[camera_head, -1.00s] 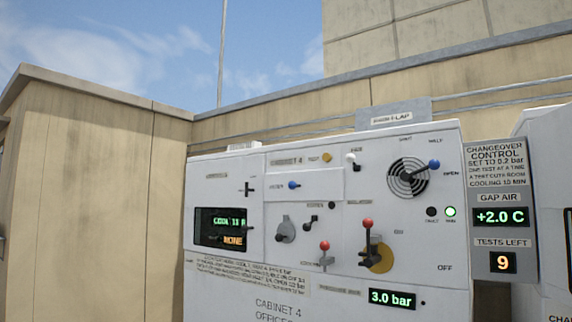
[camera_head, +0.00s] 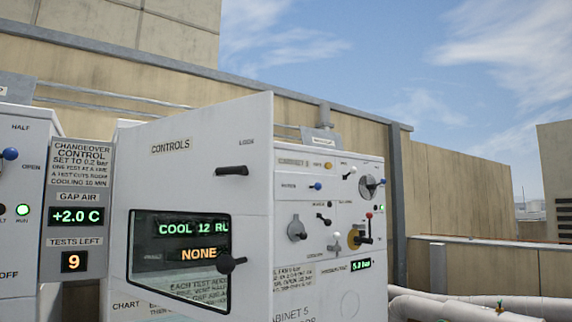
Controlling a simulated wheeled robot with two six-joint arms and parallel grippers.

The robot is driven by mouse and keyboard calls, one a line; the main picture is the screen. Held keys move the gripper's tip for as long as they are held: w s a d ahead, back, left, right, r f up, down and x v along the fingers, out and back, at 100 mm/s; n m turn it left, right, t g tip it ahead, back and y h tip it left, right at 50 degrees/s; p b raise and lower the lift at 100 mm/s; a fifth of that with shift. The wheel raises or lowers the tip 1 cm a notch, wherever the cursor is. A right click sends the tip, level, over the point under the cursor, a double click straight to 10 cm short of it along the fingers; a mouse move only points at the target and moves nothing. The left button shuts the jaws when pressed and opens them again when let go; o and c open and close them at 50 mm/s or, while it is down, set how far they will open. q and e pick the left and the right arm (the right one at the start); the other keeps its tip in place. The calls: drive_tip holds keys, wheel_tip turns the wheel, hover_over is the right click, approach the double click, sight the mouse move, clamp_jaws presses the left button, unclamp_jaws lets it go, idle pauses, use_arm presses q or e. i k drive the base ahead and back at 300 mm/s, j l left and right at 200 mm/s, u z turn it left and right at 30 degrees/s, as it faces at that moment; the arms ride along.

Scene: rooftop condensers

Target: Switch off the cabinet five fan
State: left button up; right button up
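Cabinet five (camera_head: 345,290) is a white cabinet right of centre, with its number on the front. Neither gripper is in view.
The door has two black handles (camera_head: 232,171) and hides part of the cabinet. A grey changeover panel (camera_head: 80,160) reads +2.0 C and 9. The edge of another cabinet (camera_head: 18,250) is at far left. Pale pipes (camera_head: 455,308) run at lower right.

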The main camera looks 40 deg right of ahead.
sight(353, 170)
drive_tip(key=z, duration=0.4)
drive_tip(key=k+z, duration=0.1)
drive_tip(key=z, duration=0.3)
drive_tip(key=l+z, duration=0.1)
drive_tip(key=z, duration=0.3)
drive_tip(key=k+l+z, duration=0.1)
drive_tip(key=z, duration=0.3)
drive_tip(key=u, duration=0.3)
drive_tip(key=i+l+u, duration=0.3)
drive_tip(key=l, duration=0.25)
drive_tip(key=i+l+u, duration=0.15)
drive_tip(key=l, duration=0.15)
drive_tip(key=l+u, duration=0.15)
drive_tip(key=l, duration=0.15)
drive_tip(key=i+l+u, duration=0.35)
drive_tip(key=i+l, duration=0.2)
drive_tip(key=l, duration=0.2)
drive_tip(key=i+l+u, duration=0.2)
drive_tip(key=i+l, duration=0.1)
drive_tip(key=l, duration=0.1)
